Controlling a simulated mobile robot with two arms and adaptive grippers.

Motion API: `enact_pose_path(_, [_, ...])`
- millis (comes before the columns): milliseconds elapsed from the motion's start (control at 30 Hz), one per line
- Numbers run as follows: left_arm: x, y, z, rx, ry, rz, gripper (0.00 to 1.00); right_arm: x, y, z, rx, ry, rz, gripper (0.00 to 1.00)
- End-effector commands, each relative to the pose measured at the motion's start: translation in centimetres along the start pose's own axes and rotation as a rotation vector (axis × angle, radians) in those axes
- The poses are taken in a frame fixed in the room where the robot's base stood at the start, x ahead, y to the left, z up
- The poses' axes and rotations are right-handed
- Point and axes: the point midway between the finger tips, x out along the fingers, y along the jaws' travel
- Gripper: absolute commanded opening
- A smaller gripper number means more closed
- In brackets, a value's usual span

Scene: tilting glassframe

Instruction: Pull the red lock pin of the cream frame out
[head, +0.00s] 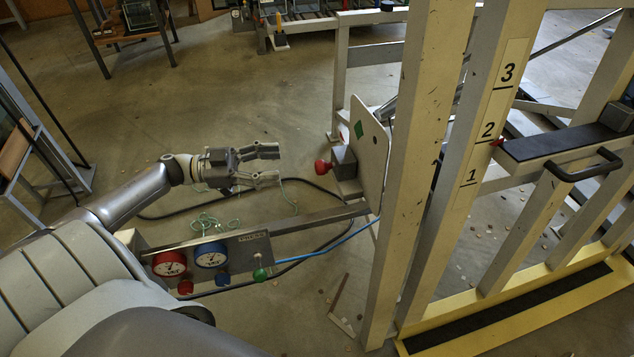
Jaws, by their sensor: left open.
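The cream frame (409,170) stands upright at the right, with scuffed posts and the numbers 1, 2 and 3 on one post. A red knob (322,167), which looks like the lock pin's head, sticks out to the left of a grey block (343,162) beside a pale plate (371,150). The pin's shaft is hidden. My left gripper (278,165) is open and empty, its fingers pointing right at the knob. A clear gap separates the fingertips from the knob. My right gripper is not in view.
Below my left gripper, a panel (240,252) carries a red gauge (169,264), a blue gauge (211,254) and small knobs. A blue hose (325,249) runs from it toward the frame. Dark cables and green string lie on the floor. A dark handle (584,168) juts out at right.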

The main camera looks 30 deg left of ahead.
Motion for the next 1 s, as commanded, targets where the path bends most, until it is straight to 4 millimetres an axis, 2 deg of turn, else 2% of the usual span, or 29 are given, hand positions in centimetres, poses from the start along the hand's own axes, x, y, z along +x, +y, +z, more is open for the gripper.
enact_pose_path(33, [0.0,0.2,1.2,0.001,0.000,0.000,0.54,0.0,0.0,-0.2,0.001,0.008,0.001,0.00])
enact_pose_path(100, [0.0,0.3,1.6,0.001,0.000,0.000,0.54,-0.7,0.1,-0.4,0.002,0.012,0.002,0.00])
enact_pose_path(333, [0.9,0.3,1.7,0.000,0.003,0.001,0.54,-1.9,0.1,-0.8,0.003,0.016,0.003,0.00])
enact_pose_path(800, [9.1,0.3,1.6,0.002,0.004,0.001,0.54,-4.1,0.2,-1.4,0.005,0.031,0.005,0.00])
enact_pose_path(1000, [10.7,0.3,1.7,0.000,0.001,0.000,0.54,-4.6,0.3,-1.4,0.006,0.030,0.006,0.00])
